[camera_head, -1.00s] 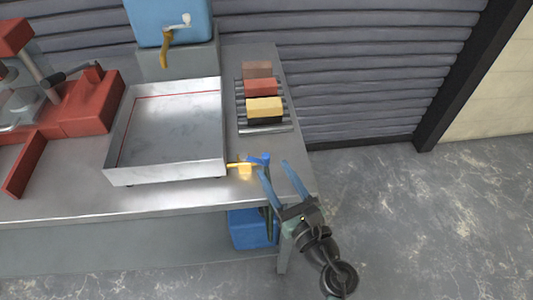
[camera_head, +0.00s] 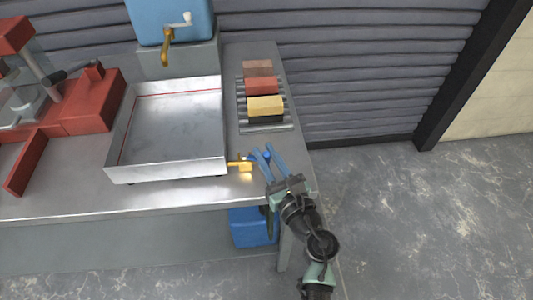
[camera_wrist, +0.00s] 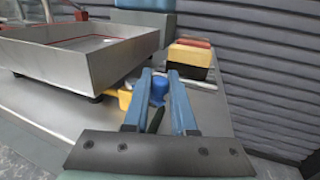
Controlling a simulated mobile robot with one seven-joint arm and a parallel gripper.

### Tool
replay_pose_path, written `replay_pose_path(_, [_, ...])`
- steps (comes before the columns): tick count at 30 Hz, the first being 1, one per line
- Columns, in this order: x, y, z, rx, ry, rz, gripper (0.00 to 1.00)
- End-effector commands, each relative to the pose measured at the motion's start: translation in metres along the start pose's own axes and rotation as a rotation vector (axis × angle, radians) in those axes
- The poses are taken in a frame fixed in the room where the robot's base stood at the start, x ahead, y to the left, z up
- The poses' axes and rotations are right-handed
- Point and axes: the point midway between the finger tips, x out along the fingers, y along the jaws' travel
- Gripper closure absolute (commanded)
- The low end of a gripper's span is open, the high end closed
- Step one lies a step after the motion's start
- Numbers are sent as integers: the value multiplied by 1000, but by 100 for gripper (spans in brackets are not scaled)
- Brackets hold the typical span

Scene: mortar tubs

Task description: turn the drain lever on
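The drain lever has a blue handle, seen in the wrist view (camera_wrist: 158,88) and as a small blue patch in the head view (camera_head: 265,157). It sits by a yellow valve fitting (camera_head: 241,166) at the right front corner of the metal tray (camera_head: 165,174). My gripper (camera_head: 262,149) reaches over the bench's right front corner, its two blue fingers on either side of the handle. The fingers hide part of the handle in the head view.
Red, yellow and brown blocks (camera_head: 264,106) stand on a roller rack behind the lever. A blue machine with a crank (camera_head: 170,20) stands behind the tray. A red press (camera_head: 90,108) is at left. A blue tub (camera_head: 248,228) is under the bench. Open floor lies to the right.

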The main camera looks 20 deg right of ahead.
Motion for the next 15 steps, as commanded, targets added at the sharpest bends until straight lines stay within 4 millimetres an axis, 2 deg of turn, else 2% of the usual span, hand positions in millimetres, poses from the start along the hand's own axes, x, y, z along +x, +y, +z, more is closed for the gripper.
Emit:
replay_pose_path(9, [0, -1, 0, 0, -1, 8, 100])
replay_pose_path(15, [6, -5, -2, -2, -4, 101, 100])
